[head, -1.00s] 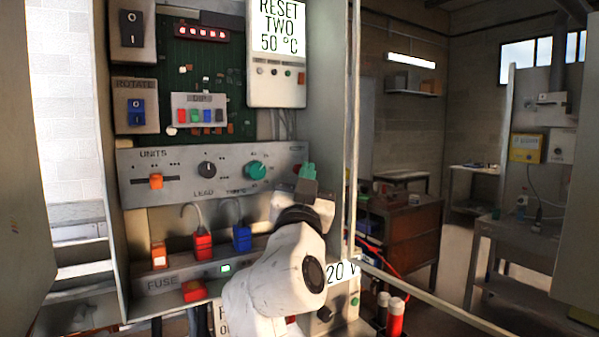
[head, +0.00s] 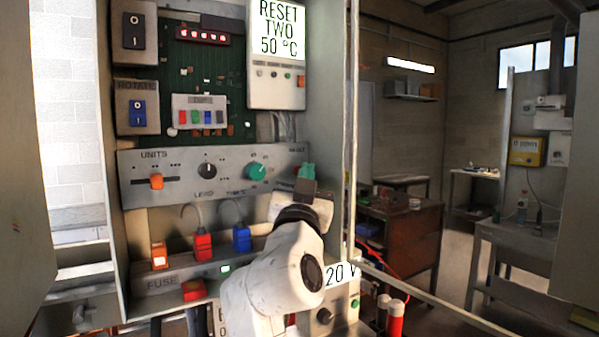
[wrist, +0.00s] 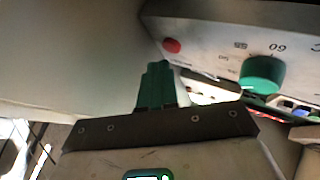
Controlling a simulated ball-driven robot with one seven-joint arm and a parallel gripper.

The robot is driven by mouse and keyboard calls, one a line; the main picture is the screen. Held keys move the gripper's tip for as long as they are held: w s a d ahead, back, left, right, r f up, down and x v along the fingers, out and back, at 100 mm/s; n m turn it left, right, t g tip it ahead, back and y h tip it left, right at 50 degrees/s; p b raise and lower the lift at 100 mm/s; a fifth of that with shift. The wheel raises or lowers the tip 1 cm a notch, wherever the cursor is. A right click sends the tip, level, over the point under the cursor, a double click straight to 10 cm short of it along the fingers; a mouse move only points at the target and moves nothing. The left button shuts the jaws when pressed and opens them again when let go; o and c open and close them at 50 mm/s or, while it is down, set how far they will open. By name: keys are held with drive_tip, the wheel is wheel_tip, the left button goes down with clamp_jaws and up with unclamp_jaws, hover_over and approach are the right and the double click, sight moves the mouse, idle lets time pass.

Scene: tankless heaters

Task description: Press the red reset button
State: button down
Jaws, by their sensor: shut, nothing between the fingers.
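A round red button (wrist: 172,45) shows in the wrist view, on the grey panel to the left of a green dial (wrist: 262,75). My gripper's green fingers are shut and empty, near the right end of the control panel (head: 225,190). In the wrist view the fingertips (wrist: 155,72) are just below the button, with a small gap seen between them in the picture. The green dial (head: 255,171) is left of my gripper in the head view. A display (head: 277,30) reads "RESET TWO 50 °C".
An orange slider (head: 156,181) and a black knob (head: 207,170) are on the same panel. Red (head: 203,246) and blue (head: 241,238) plugs with cables are below. The cabinet's side wall (head: 330,110) is close right of my gripper.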

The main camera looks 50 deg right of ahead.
drive_tip(key=shift+w+r, duration=0.35)
drive_tip(key=shift+w, duration=0.1)
drive_tip(key=shift+s+d, duration=0.25)
drive_tip(key=shift+d, duration=0.25)
drive_tip(key=shift+w+a, duration=0.15)
drive_tip(key=shift+a, duration=0.1)
drive_tip(key=shift+d, duration=0.1)
